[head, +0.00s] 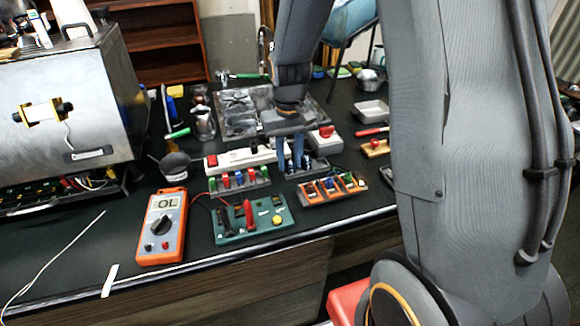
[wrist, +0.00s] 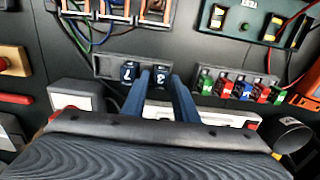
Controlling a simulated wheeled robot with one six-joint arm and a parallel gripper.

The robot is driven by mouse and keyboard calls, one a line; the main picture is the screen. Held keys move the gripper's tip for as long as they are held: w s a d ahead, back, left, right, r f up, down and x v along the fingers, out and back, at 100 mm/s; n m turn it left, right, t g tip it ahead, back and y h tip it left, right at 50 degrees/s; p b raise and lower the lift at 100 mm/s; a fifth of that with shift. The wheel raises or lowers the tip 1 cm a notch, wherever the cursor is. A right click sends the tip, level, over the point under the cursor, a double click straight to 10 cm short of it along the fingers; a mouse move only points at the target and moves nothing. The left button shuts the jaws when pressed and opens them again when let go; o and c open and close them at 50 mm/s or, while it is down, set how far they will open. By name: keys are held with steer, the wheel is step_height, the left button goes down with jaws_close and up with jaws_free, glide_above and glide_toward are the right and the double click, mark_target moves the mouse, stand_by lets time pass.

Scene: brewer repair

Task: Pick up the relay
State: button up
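A grey rack (wrist: 108,66) holds small dark blue blocks with white marks. One block reads 7 (wrist: 128,72); the other, perhaps 3 or 8 (wrist: 160,78), sits between my fingertips. These may be the relays; the pictures do not name them. My gripper (wrist: 160,80) has two blue fingers apart, one on each side of the right block. A small gap seems to show, and I cannot tell whether either finger touches it. In the head view my gripper (head: 291,164) points down at the rack (head: 318,166), partly hiding it.
A rack of colored parts (head: 240,182) stands left of the gripper, and an orange-trimmed rack (head: 331,190) to the front right. A green test board (head: 250,224) and an orange multimeter (head: 162,228) lie nearer the front edge. A white power strip (head: 238,159) runs close behind.

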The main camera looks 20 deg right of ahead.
jaws_close()
